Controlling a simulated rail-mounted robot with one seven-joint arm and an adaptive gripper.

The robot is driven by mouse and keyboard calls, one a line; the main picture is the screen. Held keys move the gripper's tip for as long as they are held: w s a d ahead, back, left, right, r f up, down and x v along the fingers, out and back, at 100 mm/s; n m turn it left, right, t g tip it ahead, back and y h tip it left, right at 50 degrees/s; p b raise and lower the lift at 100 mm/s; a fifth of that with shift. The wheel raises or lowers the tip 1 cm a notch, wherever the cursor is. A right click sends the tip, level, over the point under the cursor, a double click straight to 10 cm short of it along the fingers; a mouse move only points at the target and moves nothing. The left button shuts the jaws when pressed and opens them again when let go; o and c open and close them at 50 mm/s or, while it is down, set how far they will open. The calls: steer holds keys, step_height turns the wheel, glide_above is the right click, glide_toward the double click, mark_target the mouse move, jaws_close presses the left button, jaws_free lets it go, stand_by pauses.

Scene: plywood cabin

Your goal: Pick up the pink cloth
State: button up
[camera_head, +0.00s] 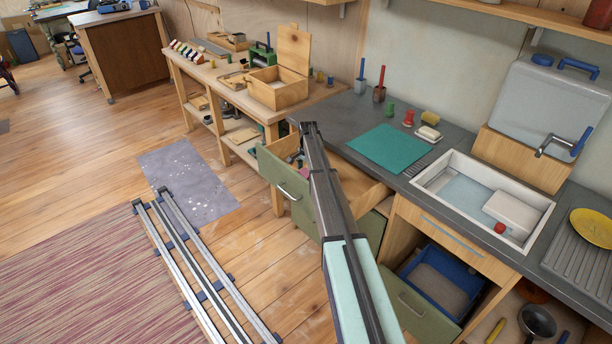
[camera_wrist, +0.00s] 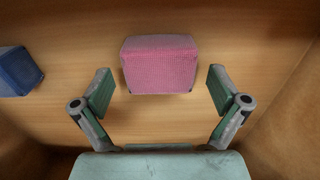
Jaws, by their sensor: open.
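The pink cloth (camera_wrist: 160,64) is a folded, block-like piece with a woven texture. It lies on the wooden floor of the open drawer (camera_head: 357,189). In the wrist view it sits just beyond and between the fingertips of my gripper (camera_wrist: 159,91). The fingers are spread wide on either side, and I see no contact. In the head view my arm hides most of the drawer's inside, and only a small pink patch (camera_head: 304,172) shows beside the arm.
A blue block (camera_wrist: 17,71) lies left of the cloth. Drawer walls (camera_wrist: 291,115) rise close by at the sides. Above the drawer is the grey counter (camera_head: 345,112) with a green mat (camera_head: 388,148) and a sink (camera_head: 482,199). A lower drawer (camera_head: 420,305) also stands open.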

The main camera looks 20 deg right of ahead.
steer(key=c, duration=1.1)
steer(key=shift+r, duration=0.1)
steer(key=shift+c, duration=0.3)
